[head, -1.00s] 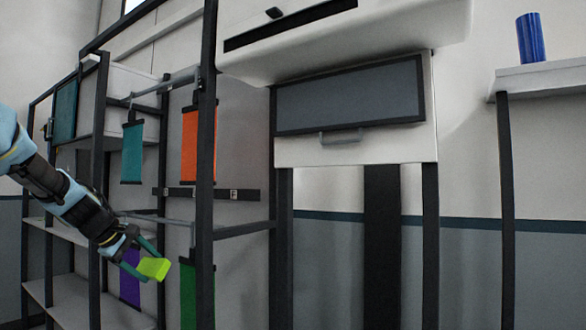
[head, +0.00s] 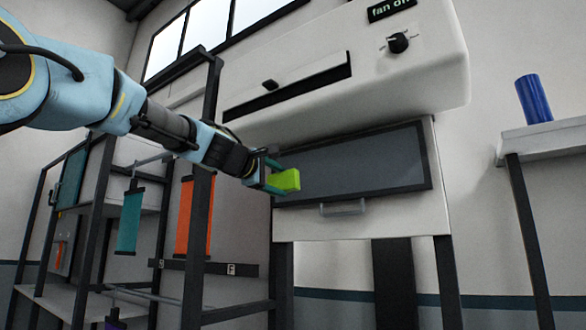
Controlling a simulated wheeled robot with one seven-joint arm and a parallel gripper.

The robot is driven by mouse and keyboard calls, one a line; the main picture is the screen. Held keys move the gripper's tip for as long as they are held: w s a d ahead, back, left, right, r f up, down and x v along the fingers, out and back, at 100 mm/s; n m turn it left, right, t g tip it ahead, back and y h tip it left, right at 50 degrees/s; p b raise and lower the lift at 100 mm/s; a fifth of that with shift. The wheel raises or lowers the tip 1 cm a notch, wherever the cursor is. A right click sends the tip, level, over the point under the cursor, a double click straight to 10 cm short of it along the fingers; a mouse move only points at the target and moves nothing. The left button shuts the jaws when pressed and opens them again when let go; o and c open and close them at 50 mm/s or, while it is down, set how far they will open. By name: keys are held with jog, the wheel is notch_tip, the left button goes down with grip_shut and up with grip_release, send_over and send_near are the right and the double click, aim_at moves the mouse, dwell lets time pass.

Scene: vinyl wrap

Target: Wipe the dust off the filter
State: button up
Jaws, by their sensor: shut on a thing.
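My gripper (head: 272,179) is shut on a bright yellow-green block (head: 287,180). It holds the block in front of the left part of a grey panel in a dark frame (head: 360,164), which looks like the filter. I cannot tell whether the block touches the panel. No dust can be made out on the panel at this size.
Above the panel a white hood (head: 420,75) juts out, with a dark slot, a knob (head: 398,43) and a "fan on" or "fan off" display. A rack (head: 196,240) with orange (head: 183,218) and teal (head: 130,221) sheets stands left. A blue cylinder (head: 533,99) is on a shelf at right.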

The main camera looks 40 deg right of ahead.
jog(key=shift+m+g+h, duration=0.3)
jog(key=shift+g, duration=0.1)
jog(key=s+d+r, duration=0.1)
jog(key=r, duration=0.1)
jog(key=s+d+r+p, duration=0.1)
jog(key=shift+s+d+r, duration=0.1)
jog(key=shift+s+r, duration=0.25)
jog(key=shift+s, duration=0.05)
jog(key=shift+p+x, duration=1.95)
jog(key=shift+x, duration=0.5)
jog(key=shift+f, duration=0.2)
jog(key=shift+p+x, duration=0.7)
jog(key=shift+x, duration=0.2)
